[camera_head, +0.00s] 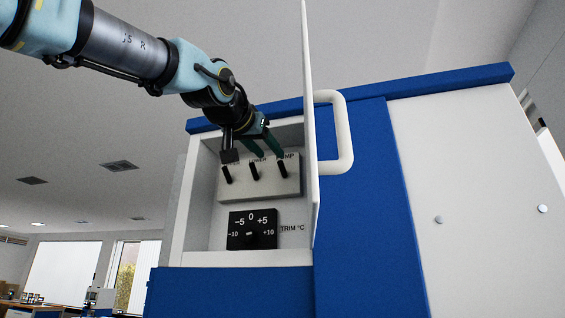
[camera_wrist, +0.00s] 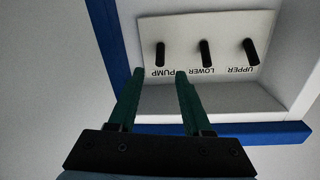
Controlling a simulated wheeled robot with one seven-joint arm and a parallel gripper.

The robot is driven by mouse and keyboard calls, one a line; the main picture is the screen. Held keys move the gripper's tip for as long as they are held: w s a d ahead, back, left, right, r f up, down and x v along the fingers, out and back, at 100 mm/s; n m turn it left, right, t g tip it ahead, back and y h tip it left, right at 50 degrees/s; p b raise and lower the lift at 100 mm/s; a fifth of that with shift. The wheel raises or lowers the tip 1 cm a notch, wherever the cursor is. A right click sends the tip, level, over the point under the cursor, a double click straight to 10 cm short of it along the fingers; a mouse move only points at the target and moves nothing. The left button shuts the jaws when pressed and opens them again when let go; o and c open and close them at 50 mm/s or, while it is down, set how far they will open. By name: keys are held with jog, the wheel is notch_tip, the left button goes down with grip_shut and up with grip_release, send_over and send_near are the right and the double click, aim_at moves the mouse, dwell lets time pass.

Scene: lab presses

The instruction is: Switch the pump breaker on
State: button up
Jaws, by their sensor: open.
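The pump breaker is a black toggle lever (camera_head: 283,169) at the right end of a pale switch panel (camera_head: 237,191) inside an open cabinet compartment. In the upside-down wrist view the PUMP lever (camera_wrist: 160,54) is leftmost. All three levers lean alike; I cannot tell on from off. My gripper (camera_head: 272,155) is in the compartment's upper part, at the panel's top edge, partly covering the labels. In the wrist view its two green fingers (camera_wrist: 158,75) are apart and empty. The PUMP lever appears between and just beyond their tips, with no contact visible.
The LOWER lever (camera_head: 254,171) and UPPER lever (camera_head: 227,175) sit beside the pump lever. A black trim dial (camera_head: 251,229) is below the panel. The open white door (camera_head: 309,130) with its handle (camera_head: 345,130) stands close on the right.

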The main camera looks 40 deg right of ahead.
aim_at(279, 164)
jog(key=p+x, duration=0.3)
jog(key=x, duration=0.4)
jog(key=shift+r, duration=0.15)
jog(key=shift+w+d+p, duration=0.3)
jog(key=shift+d, duration=0.15)
grip_shut()
